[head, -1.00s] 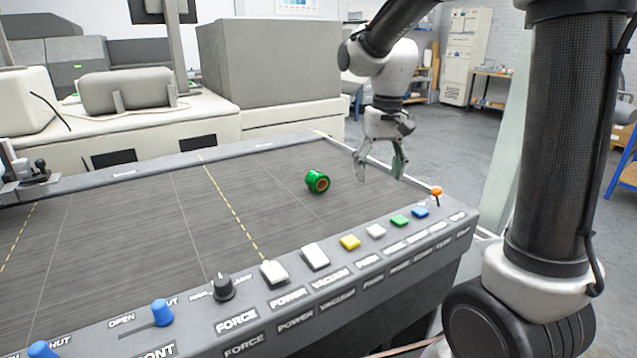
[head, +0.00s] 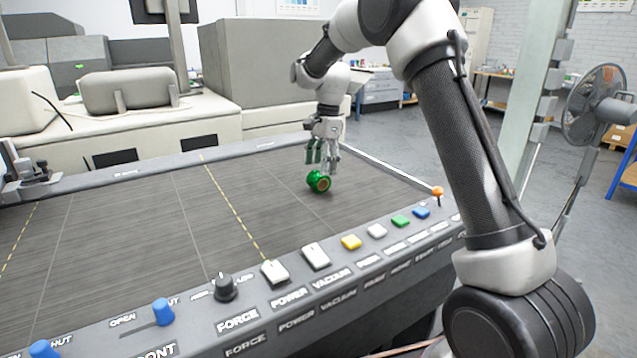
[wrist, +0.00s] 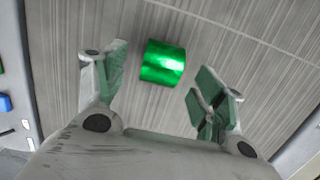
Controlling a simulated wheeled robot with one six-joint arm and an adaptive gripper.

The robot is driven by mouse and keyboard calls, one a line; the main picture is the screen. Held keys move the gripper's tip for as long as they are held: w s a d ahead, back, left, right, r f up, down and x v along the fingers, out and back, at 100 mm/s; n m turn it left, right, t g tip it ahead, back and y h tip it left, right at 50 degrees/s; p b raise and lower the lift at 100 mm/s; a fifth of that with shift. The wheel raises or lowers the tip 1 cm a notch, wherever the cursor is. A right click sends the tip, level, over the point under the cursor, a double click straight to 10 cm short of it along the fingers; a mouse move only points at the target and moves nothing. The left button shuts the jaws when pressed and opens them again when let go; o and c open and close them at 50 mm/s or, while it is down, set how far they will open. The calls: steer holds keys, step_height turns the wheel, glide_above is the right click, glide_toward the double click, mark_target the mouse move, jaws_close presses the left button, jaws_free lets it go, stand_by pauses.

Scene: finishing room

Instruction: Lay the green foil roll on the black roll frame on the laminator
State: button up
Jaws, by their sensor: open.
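The green foil roll (head: 319,182) lies on its side on the grey slatted bed, its brown core end facing the front right in the head view. In the wrist view the roll (wrist: 163,63) is a shiny green band beyond and between my fingertips. My gripper (head: 322,160) points down just above and behind the roll. Its jaws (wrist: 160,88) are open with nothing between them, and they look apart from the roll. I cannot make out the laminator or its black roll frame in these views.
A control panel with a white power button (head: 274,272), a blue knob (head: 163,312) and an orange-topped lever (head: 437,192) runs along the bed's front edge. Grey machine housings stand behind. A fan (head: 594,104) stands at the right. The bed around the roll is clear.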

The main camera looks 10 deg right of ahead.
mark_target(319, 177)
steer(key=f, duration=0.4)
steer(key=shift+a+f, duration=0.3)
steer(key=shift+f, duration=0.05)
steer(key=shift+c, duration=0.4)
steer(key=c, duration=1.2)
